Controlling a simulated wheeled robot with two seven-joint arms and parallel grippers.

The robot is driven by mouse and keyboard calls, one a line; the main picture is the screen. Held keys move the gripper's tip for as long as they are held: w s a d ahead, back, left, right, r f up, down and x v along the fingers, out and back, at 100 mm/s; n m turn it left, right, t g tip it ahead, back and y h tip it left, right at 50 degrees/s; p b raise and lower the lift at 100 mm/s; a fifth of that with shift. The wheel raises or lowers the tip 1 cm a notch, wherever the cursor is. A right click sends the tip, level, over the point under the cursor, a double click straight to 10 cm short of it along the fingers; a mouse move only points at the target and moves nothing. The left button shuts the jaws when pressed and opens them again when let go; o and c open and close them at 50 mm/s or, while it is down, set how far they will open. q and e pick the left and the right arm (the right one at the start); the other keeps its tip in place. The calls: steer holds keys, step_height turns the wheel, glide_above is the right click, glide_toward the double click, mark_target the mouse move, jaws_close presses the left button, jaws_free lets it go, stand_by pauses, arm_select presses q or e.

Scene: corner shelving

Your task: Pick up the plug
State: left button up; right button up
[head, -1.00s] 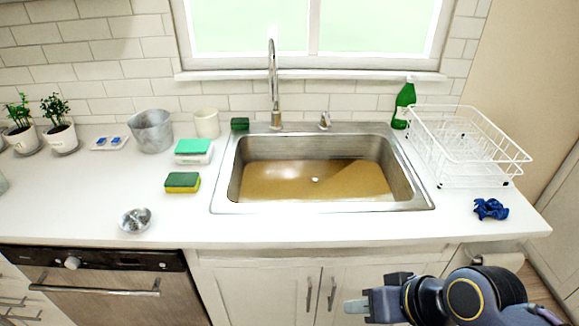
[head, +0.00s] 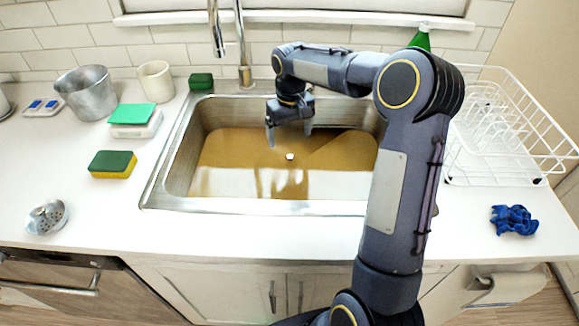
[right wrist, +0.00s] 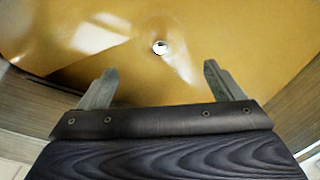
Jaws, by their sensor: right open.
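The plug seems to be the small pale round piece (head: 290,157) in the murky brown water of the sink (head: 180,165). It also shows in the right wrist view (right wrist: 160,48), near the top middle, in line with the gap between the fingers. I cannot tell whether it floats or sits at the drain. My right gripper (head: 289,135) is open and empty, pointing down over the sink basin. In the right wrist view its two fingers (right wrist: 160,69) are spread wide, with the plug beyond their tips. My left gripper is out of view.
The faucet (head: 242,50) stands behind the sink, left of my right arm. A white dish rack (head: 500,170) and a blue cloth (head: 514,220) are at the right. Sponges (head: 113,164), a metal pot (head: 88,92) and a metal strainer (head: 47,217) are on the left counter.

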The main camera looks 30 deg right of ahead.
mark_target(290, 155)
steer(key=shift+w+d+f, duration=0.15)
steer(key=shift+w+f, duration=0.25)
steer(key=shift+f, duration=0.65)
steer(key=f, duration=0.4)
steer(key=s+f, duration=0.1)
steer(key=f, duration=0.1)
steer(key=shift+a+f, duration=0.15)
steer(key=shift+a, duration=0.1)
steer(key=shift+f, duration=0.35)
steer(key=shift+c, duration=0.2)
steer(key=c, duration=1)
steer(key=shift+r, duration=0.2)
